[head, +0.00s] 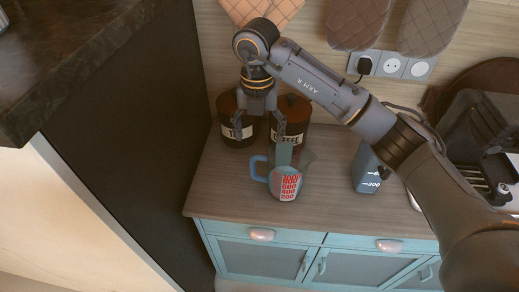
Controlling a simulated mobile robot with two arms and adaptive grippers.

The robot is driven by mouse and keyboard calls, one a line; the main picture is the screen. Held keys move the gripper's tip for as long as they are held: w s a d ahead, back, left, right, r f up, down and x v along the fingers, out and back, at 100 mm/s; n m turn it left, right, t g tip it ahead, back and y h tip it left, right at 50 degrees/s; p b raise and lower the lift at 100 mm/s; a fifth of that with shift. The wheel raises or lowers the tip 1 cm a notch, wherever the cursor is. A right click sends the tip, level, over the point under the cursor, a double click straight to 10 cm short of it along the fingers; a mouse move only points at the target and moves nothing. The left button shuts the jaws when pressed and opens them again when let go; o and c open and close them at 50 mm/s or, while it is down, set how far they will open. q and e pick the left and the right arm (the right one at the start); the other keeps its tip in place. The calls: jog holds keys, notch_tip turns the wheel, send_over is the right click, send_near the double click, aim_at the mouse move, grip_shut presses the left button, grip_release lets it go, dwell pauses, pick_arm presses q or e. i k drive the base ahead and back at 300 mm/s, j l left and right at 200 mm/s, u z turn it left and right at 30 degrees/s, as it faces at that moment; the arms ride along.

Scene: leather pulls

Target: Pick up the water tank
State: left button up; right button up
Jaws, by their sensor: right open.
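A blue-grey container with white markings (369,168), which looks like the water tank, stands on the wooden counter right of the measuring jug. Part of it is hidden behind my right arm. My right gripper (260,128) points down with its fingers spread, in front of the two dark canisters and to the left of the container. It appears empty and well apart from the container. My left gripper is not in view.
A clear measuring jug with red numbers and a blue handle (258,168) stands just below my right gripper. Tea (238,132) and coffee (292,138) canisters stand behind it. A dark tall cabinet side (130,110) bounds the left. Counter between jug and container is clear.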

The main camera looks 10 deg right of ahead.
aim_at(368, 174)
jog(key=z, duration=1.25)
